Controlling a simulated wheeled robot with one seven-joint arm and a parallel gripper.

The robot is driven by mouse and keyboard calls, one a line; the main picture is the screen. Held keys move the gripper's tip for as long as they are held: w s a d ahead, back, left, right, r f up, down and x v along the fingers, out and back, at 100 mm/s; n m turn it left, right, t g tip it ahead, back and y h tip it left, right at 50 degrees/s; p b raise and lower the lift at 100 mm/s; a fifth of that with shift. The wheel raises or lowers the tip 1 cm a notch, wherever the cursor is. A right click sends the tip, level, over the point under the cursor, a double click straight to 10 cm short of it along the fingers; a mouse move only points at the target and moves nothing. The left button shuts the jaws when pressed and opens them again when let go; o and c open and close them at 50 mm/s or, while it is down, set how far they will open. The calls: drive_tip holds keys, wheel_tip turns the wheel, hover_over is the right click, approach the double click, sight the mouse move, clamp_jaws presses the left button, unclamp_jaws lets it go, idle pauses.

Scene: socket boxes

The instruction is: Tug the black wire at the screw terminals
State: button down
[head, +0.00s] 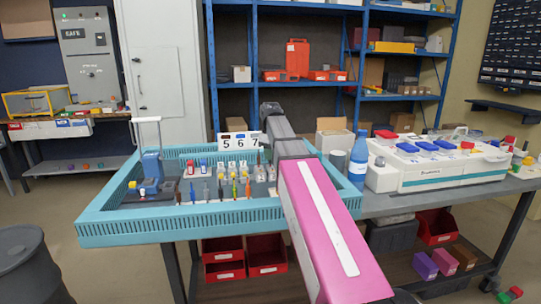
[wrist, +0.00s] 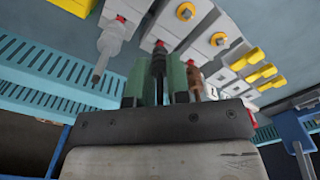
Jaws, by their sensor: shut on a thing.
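In the wrist view my gripper (wrist: 160,78) has its two green fingers shut on the black wire (wrist: 158,60). The wire runs up from between the fingers to a light grey socket box (wrist: 173,22) with a red mark beside the entry. A grey plug-like piece (wrist: 112,40) hangs from the box to the left, and a brown wire (wrist: 194,82) stands just right of the fingers. In the head view the boxes sit in a row inside the teal tray (head: 150,232); my pink arm hides the fingers and the black wire there.
More boxes with yellow parts (wrist: 262,73) lie right in the wrist view. A blue bottle (head: 359,160) and a white device (head: 440,165) stand right of the tray. Slotted tray walls surround the boxes.

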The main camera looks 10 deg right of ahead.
drive_tip(key=shift+f, duration=0.15)
drive_tip(key=c, duration=0.6)
unclamp_jaws()
drive_tip(key=shift+r, duration=3.75)
